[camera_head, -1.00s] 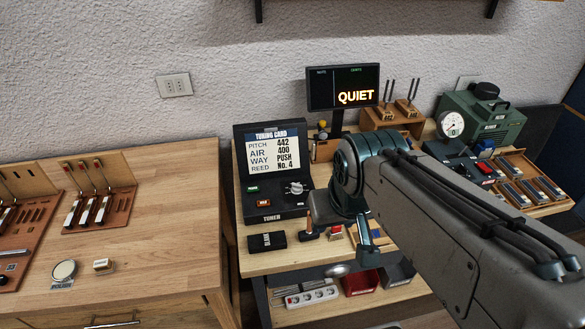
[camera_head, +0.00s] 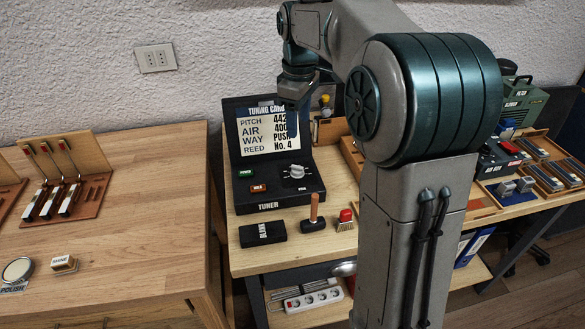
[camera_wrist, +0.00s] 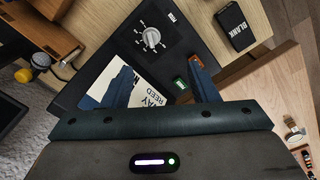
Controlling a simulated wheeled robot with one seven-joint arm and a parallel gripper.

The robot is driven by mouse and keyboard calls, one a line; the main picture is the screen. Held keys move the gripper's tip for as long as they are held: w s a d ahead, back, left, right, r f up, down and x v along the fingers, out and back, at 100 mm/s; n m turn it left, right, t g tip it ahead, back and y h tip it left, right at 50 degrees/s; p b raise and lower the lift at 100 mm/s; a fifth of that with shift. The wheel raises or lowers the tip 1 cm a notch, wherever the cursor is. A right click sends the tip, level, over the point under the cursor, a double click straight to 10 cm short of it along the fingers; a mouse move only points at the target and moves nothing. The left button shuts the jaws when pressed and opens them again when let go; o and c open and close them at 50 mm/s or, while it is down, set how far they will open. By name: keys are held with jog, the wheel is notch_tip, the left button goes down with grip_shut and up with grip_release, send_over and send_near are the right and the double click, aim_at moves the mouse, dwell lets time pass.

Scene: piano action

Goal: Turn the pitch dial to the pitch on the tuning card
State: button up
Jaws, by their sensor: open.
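The black tuner (camera_head: 275,207) stands open on the right-hand bench. Its grey pitch dial (camera_head: 297,171) is on the flat panel and also shows in the wrist view (camera_wrist: 152,38). The dial's exact setting is too small to read. My gripper (camera_head: 291,122) is in front of the card, above the panel. In the wrist view my gripper (camera_wrist: 162,82) is open and empty, its blue fingers apart and short of the dial.
A green button (camera_head: 246,173) and an orange button (camera_head: 258,188) sit left of the dial. My arm hides the bench's middle.

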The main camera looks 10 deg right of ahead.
aim_at(296, 166)
jog(key=shift+n, duration=0.7)
jog(key=w+f, duration=0.1)
jog(key=f, duration=0.4)
jog(key=w+f+b, duration=0.1)
jog(key=f, duration=0.5)
jog(key=w+f+b, duration=0.1)
jog(key=f, duration=0.4)
jog(key=shift+d+f, duration=0.1)
jog(key=shift+f, duration=0.1)
jog(key=c, duration=0.9)
